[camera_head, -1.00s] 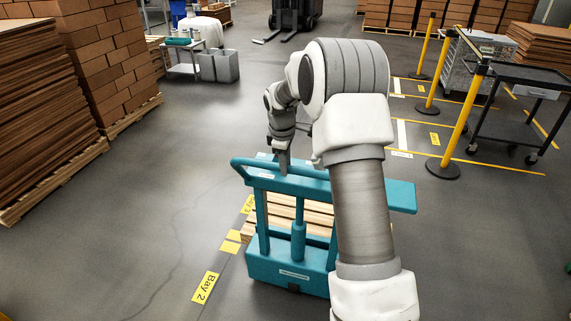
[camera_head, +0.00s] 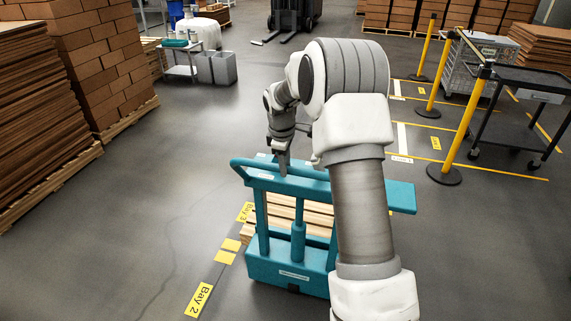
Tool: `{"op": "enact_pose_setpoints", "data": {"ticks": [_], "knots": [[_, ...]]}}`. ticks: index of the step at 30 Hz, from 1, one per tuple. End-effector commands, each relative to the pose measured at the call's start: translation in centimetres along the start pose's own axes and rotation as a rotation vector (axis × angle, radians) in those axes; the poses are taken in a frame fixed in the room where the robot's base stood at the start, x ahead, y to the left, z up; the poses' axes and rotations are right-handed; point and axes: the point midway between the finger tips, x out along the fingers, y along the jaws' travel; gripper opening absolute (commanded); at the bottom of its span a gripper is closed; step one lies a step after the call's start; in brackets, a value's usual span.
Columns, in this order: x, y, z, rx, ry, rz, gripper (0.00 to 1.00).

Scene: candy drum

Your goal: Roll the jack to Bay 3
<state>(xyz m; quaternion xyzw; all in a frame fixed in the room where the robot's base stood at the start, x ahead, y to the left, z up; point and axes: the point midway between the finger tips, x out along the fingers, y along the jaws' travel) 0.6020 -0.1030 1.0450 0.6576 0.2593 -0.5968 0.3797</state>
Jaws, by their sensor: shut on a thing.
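The teal jack (camera_head: 291,269) stands on the floor in front of me in the head view, with its handle bar (camera_head: 240,169) at the top and a pale wooden pallet (camera_head: 310,213) behind its mast. My gripper (camera_head: 283,170) reaches down to the top bar and is shut on the jack's handle; its fingertips are small and partly hidden. My arm covers the jack's right part. A yellow "Bay 3" floor label (camera_head: 244,212) lies just left of the jack. A yellow "Bay 2" label (camera_head: 199,300) lies nearer and further left.
Yellow posts (camera_head: 456,135) and a dark cart (camera_head: 515,110) stand at the right by yellow floor lines. Stacked cardboard (camera_head: 35,120) on pallets fills the left. A forklift (camera_head: 292,18) stands at the back. The floor at left centre is clear.

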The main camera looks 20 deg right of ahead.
Motion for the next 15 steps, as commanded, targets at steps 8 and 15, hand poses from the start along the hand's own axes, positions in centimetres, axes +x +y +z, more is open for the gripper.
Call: {"op": "enact_pose_setpoints", "data": {"ticks": [8, 15], "knots": [[-0.09, 0.53, 0.02, 0.0, 0.004, 0.015, 0.0], [-0.07, 0.42, 0.02, 0.0, 0.003, 0.012, 0.61]]}}
